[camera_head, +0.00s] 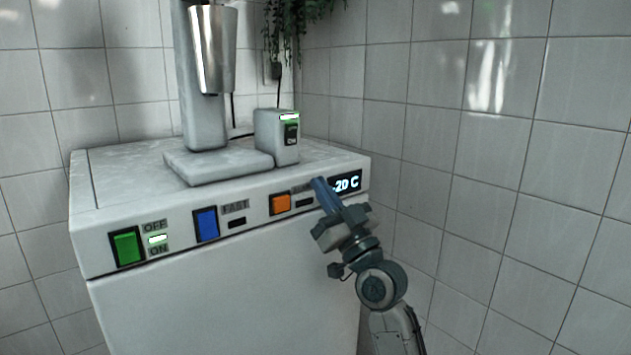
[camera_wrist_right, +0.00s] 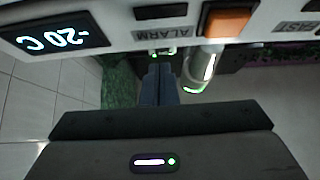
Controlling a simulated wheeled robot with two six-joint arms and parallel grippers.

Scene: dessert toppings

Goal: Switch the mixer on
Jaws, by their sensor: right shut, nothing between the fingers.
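The mixer (camera_head: 205,115) stands on top of a white freezer, with a metal cup (camera_head: 215,50) hanging from its column. At its right is a small grey box (camera_head: 268,135) with a dark rocker switch (camera_head: 291,134) marked ON and a lit green strip above it. My right gripper (camera_head: 318,184) is shut and empty, its blue-grey fingers in front of the freezer's panel, below and right of the switch box. They hide part of the alarm label. The fingers also show in the wrist view (camera_wrist_right: 160,85), pointing away under the panel. My left gripper is not in view.
The freezer panel (camera_head: 180,238) carries a green switch (camera_head: 127,247), a blue button (camera_head: 206,224), an orange button (camera_head: 280,203) and a display (camera_head: 346,182) reading -20 C. Tiled walls stand behind and right. A plant (camera_head: 290,25) hangs above. The freezer top's front right is clear.

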